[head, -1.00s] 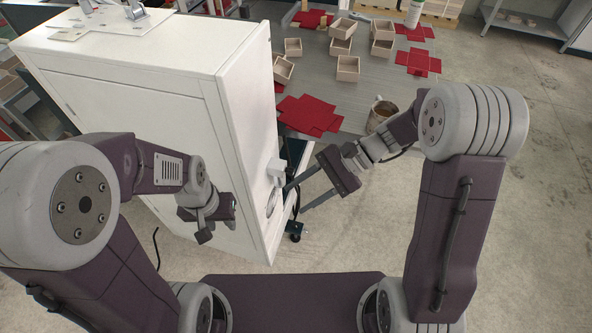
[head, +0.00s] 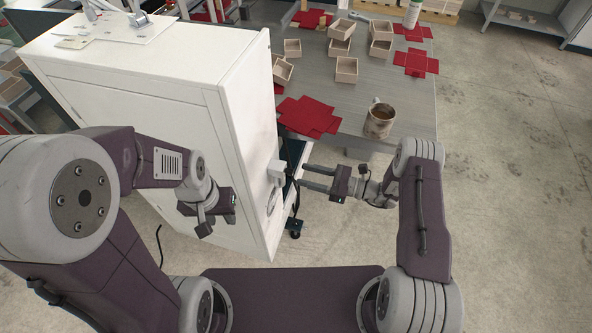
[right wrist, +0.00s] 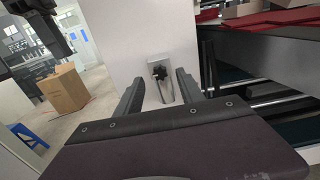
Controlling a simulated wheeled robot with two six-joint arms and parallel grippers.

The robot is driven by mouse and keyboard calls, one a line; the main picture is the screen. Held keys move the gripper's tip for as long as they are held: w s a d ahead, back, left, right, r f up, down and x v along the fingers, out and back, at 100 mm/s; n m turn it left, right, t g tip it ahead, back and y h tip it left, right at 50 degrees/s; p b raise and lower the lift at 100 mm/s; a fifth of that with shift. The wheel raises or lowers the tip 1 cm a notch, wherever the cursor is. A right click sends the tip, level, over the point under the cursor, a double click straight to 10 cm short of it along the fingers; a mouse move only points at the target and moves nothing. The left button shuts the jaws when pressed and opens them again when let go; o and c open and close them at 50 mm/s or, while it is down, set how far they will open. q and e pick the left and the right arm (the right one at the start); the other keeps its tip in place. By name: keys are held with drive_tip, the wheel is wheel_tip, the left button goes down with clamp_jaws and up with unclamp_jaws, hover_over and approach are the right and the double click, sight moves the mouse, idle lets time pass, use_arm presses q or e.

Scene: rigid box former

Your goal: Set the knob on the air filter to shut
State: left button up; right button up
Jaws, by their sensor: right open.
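The air filter (right wrist: 168,88) is a grey metal-looking block on the white cabinet's side, straight ahead in the right wrist view. Its dark knob (right wrist: 160,72) is on the face turned to me; its exact setting is too small to read. In the head view a small pale block (head: 277,169) shows on that cabinet side, the knob not discernible. My right gripper (head: 304,177) is open and empty, its fingers pointing at the cabinet side, apart from the knob. In the right wrist view its fingers (right wrist: 160,88) frame the filter. My left gripper (head: 207,226) is in front of the cabinet, its jaws unclear.
The white cabinet (head: 150,100) fills the left. A grey table (head: 350,100) behind my right gripper holds a mug (head: 380,120), several small boxes and red flat blanks (head: 309,116). The right wrist view shows a cardboard box (right wrist: 64,90) on the floor at left. Floor is clear at right.

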sight(293, 172)
drive_tip(key=x, duration=0.4)
clamp_jaws()
drive_tip(key=shift+m, duration=0.3)
drive_tip(key=shift+w+f+m+b, duration=0.1)
drive_tip(key=shift+m+b, duration=0.7)
drive_tip(key=shift+m, duration=3.5)
drive_tip(key=shift+w+m+b, duration=0.1)
drive_tip(key=shift+m+b, duration=0.7)
drive_tip(key=shift+m, duration=3.5)
